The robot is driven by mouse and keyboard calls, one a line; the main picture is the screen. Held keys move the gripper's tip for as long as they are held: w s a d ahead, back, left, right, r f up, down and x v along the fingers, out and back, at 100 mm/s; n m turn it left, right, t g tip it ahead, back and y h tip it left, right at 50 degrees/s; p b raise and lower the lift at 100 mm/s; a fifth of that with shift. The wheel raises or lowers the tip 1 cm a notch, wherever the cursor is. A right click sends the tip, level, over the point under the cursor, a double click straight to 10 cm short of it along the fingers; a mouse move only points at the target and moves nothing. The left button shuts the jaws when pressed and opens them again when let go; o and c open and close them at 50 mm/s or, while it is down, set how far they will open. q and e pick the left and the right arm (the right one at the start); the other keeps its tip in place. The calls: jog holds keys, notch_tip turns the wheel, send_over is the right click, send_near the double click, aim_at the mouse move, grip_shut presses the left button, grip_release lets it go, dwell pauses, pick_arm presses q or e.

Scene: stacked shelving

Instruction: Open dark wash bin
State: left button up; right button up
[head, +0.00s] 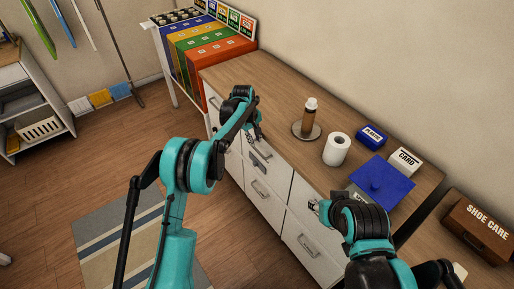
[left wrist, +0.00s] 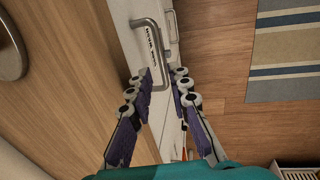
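Colored bins stand in a rack at the back: blue (head: 183,36), yellow (head: 192,47), green (head: 205,50) and orange (head: 222,60). Their small labels are too blurred for me to tell which is the dark wash bin. My left gripper (head: 257,138) is at the front edge of the wooden-topped cabinet, in front of its white drawers. My right gripper (head: 316,207) is by the cabinet front, too small to read.
A shoe care box (head: 478,232) sits at right. A striped rug (head: 120,240) lies on open floor.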

aim_at(258, 151)
pick_arm(q)
jog(key=f, duration=0.2)
jog(key=f+b, duration=0.1)
jog(key=f, duration=0.1)
jog(key=d+f+b, duration=0.1)
jog(key=f, duration=0.1)
jog(key=shift+w+f, duration=0.4)
grip_shut()
